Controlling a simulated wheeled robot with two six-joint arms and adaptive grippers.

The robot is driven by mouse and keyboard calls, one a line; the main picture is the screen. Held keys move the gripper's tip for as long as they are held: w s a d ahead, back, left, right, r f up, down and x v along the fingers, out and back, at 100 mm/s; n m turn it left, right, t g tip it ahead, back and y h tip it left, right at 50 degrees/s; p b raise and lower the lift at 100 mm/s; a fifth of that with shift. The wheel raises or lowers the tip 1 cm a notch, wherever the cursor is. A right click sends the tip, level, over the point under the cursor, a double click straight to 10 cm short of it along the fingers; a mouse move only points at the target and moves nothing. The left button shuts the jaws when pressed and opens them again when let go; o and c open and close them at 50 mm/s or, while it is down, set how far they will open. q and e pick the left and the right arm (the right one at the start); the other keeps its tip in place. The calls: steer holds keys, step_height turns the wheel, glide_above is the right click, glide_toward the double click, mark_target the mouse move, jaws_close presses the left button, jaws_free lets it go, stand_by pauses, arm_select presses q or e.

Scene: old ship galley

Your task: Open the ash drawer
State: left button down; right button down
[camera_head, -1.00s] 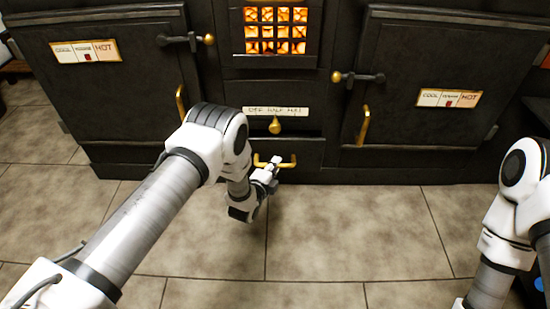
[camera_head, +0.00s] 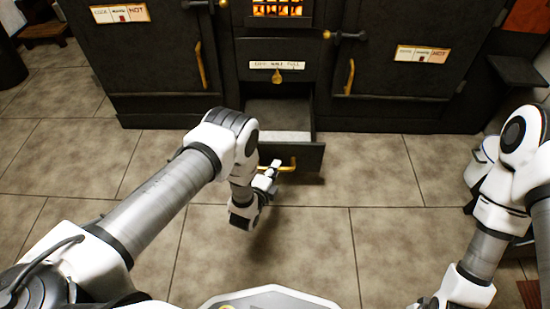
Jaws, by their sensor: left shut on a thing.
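The ash drawer (camera_head: 304,158) is at the bottom middle of the black stove. It stands pulled out from the front, and its pale grey inside shows behind the drawer front. A brass handle (camera_head: 288,167) is fixed on the drawer front. My left gripper (camera_head: 272,172) is shut on the left part of this handle, and the wrist hides the drawer's left front. My right arm comes in at the right edge, and its gripper is not clearly visible.
The black stove has a left oven door (camera_head: 150,55) and a right oven door (camera_head: 408,60), both shut. A brass knob (camera_head: 277,77) sits under a label above the drawer. The fire grate (camera_head: 277,8) glows at the top. Tiled floor (camera_head: 390,200) before the stove is clear.

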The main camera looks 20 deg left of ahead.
arm_select(q)
steer(key=shift+s+d, duration=0.1)
steer(key=shift+s, duration=0.3)
steer(key=c, duration=1.1)
jaws_free()
steer(key=shift+c, duration=0.2)
steer(key=v, duration=1.2)
